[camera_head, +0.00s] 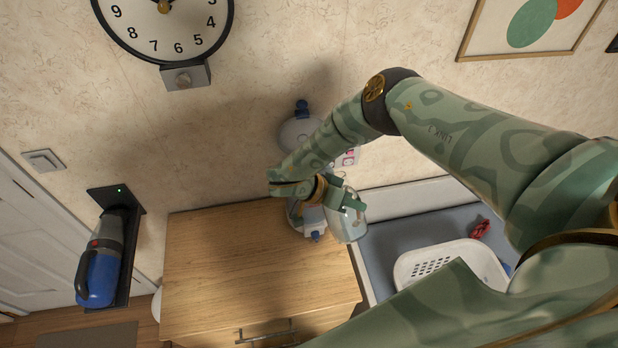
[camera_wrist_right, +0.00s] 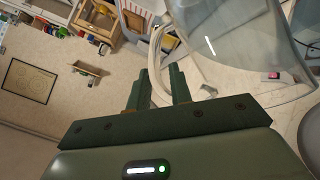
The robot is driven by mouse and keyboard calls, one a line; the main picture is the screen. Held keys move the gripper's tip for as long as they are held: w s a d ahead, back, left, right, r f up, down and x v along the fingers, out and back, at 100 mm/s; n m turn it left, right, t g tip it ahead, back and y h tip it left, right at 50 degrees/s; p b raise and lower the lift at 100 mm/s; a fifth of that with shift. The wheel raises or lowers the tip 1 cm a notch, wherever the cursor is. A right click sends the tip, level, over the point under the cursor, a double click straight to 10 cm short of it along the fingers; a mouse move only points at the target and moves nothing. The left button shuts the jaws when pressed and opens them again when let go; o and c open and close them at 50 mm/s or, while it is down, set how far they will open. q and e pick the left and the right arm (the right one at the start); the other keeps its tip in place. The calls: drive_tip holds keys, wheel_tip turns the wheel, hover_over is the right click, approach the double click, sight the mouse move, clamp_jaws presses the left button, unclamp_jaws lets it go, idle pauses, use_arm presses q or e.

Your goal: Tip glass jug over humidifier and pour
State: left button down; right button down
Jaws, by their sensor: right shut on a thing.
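The clear glass jug (camera_head: 350,224) hangs in the air at the right edge of the cabinet in the head view, beside the humidifier's base. My right gripper (camera_head: 337,194) is shut on its handle. In the right wrist view the jug (camera_wrist_right: 235,40) fills the upper right, with its pale handle (camera_wrist_right: 157,55) at the fingers (camera_wrist_right: 163,85). The humidifier (camera_head: 298,132) appears as a pale rounded top with a blue nozzle; its white base (camera_head: 313,227) with a blue knob shows below my forearm, which hides its middle. I cannot tell how full the jug is. My left gripper is out of view.
The wooden cabinet top (camera_head: 235,255) is clear on its left. A white basket (camera_head: 450,260) and a red item (camera_head: 480,228) lie on the blue-grey surface at right. A blue handheld vacuum (camera_head: 100,265) hangs at left. A wall clock (camera_head: 165,25) is above.

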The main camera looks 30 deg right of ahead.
drive_tip(key=shift+w+r, duration=0.2)
drive_tip(key=shift+w+a+r+g+b, duration=0.1)
drive_tip(key=shift+w+r+g+b, duration=0.2)
drive_tip(key=shift+r+g+b, duration=0.2)
drive_tip(key=shift+r+n, duration=0.15)
drive_tip(key=shift+n, duration=0.15)
drive_tip(key=shift+w, duration=0.1)
drive_tip(key=shift+b, duration=0.5)
drive_tip(key=shift+r, duration=0.1)
drive_tip(key=shift+w+r+b, duration=0.2)
drive_tip(key=shift+r+b, duration=0.05)
drive_tip(key=shift+b, duration=0.05)
drive_tip(key=shift+r+g+h, duration=0.1)
drive_tip(key=shift+g+h, duration=0.2)
drive_tip(key=shift+w, duration=0.1)
